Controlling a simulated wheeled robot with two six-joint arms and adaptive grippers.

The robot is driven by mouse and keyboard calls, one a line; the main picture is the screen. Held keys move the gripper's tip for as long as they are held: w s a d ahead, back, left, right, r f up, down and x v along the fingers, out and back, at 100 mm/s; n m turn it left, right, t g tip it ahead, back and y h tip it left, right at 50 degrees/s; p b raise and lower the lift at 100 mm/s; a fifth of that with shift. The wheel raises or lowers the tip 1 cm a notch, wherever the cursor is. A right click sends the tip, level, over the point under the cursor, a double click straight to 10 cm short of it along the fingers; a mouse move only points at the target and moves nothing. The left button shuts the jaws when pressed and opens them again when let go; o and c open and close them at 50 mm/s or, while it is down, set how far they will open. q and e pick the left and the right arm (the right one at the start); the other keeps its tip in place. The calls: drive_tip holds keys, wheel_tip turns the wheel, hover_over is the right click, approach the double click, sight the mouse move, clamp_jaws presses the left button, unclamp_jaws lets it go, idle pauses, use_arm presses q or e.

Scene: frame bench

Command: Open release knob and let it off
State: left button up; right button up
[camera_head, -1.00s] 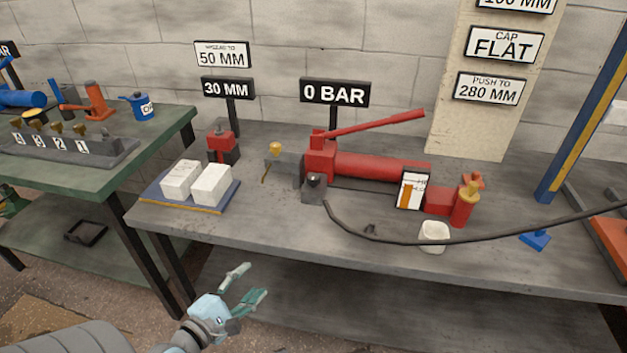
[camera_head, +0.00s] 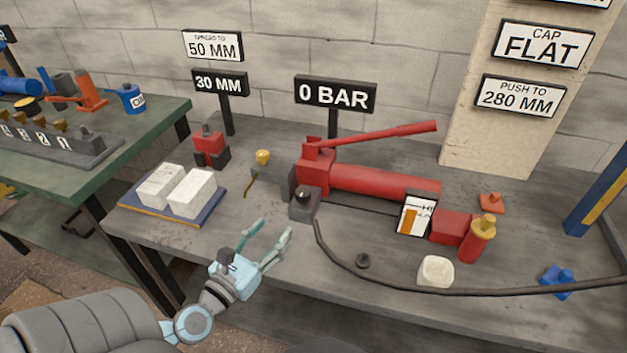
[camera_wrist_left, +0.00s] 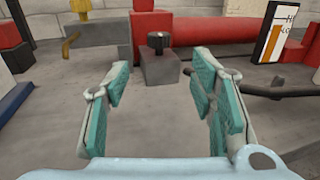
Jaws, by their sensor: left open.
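The red hand pump (camera_head: 375,180) lies on the grey bench, its long red lever raised to the right. A small black knob (camera_head: 303,194) sits on a grey block (camera_head: 303,208) at the pump's left end. I take it as the release knob; it also shows in the left wrist view (camera_wrist_left: 158,40) on top of its block. My left gripper (camera_head: 270,231) is open and empty, in front of and slightly left of the block, apart from it. In the left wrist view the knob lies ahead, beyond the open fingers (camera_wrist_left: 160,75). The sign above reads 0 BAR (camera_head: 335,95).
A black hose (camera_head: 345,265) runs from the block rightward along the bench front. A yellow-knobbed valve (camera_head: 263,157) stands left of the pump. White blocks on a blue tray (camera_head: 125,200) lie at the left.

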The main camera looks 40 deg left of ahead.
sight(298, 198)
use_arm(q)
drive_tip(key=w, duration=0.3)
drive_tip(key=w+r+p, duration=0.1)
drive_tip(key=w, duration=0.1)
drive_tip(key=shift+w+a, duration=0.35)
drive_tip(key=w, duration=0.7)
drive_tip(key=shift+w+a+f+p, duration=0.15)
drive_tip(key=shift+a+f+p, duration=0.2)
drive_tip(key=shift+a, duration=0.05)
drive_tip(key=shift+w, duration=0.5)
use_arm(e)
drive_tip(key=shift+s+r, duration=0.4)
drive_tip(key=shift+r, duration=0.45)
use_arm(q)
drive_tip(key=shift+c, duration=0.3)
drive_tip(key=c, duration=1.1)
use_arm(e)
drive_tip(key=shift+r, duration=0.1)
